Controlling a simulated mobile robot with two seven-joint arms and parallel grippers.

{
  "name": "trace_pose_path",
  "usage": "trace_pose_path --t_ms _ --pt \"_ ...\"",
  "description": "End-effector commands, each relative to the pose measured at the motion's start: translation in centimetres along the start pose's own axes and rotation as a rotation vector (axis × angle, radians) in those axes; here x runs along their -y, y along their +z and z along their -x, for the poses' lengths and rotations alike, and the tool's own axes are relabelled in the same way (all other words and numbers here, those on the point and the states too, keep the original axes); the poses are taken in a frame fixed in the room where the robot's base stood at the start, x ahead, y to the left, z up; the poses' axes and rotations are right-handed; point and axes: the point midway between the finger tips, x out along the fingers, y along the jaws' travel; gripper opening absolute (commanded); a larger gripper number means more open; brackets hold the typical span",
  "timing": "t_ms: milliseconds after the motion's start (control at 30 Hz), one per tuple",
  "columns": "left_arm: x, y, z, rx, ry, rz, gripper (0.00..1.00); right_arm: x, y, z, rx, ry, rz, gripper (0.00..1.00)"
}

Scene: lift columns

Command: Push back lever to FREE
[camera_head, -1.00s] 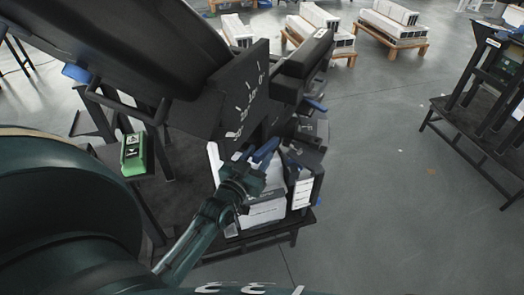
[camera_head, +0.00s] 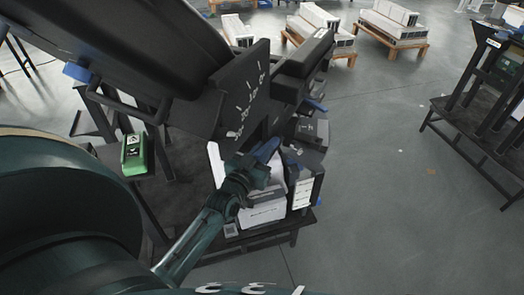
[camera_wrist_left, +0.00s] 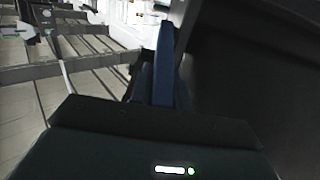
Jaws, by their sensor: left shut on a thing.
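My left gripper (camera_head: 260,158) is at the lower front of the dark machine, below its angled plate. It appears shut on a blue lever (camera_head: 266,149), seen as a slim blue bar (camera_wrist_left: 164,62) in the left wrist view. The gripper hides part of it, and its exact contact is hard to see. I cannot read a FREE mark. The plate (camera_head: 245,100) carries a white angle scale. My right gripper is not in view.
White boxes (camera_head: 262,212) stand right below the gripper on a dark low stand. A green box (camera_head: 134,154) is to the left. Another dark stand (camera_head: 470,140) is at the far right. The grey floor between is clear.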

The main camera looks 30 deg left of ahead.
Motion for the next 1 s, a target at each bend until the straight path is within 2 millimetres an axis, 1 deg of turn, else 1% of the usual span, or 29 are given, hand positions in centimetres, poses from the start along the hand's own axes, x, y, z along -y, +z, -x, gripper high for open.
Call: trace_pose_path --t_ms 367,567,767,833,867,1000 --pt "0.0 0.0 0.0 -0.001 -0.001 0.000 0.00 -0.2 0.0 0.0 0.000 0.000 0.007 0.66" --pt "0.0 0.7 0.1 -0.029 0.000 0.000 0.00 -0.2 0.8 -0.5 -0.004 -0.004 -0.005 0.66" --pt "0.0 2.1 0.4 -0.128 0.000 -0.002 0.00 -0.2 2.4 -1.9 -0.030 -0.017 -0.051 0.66" --pt "0.0 2.7 0.5 -0.178 0.001 -0.001 0.00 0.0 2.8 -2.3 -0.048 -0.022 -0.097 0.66" --pt "0.0 3.0 0.5 -0.202 0.001 -0.001 0.00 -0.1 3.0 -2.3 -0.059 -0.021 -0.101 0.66" --pt "0.0 4.0 0.6 -0.318 0.001 0.000 0.00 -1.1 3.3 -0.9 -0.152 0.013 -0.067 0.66"
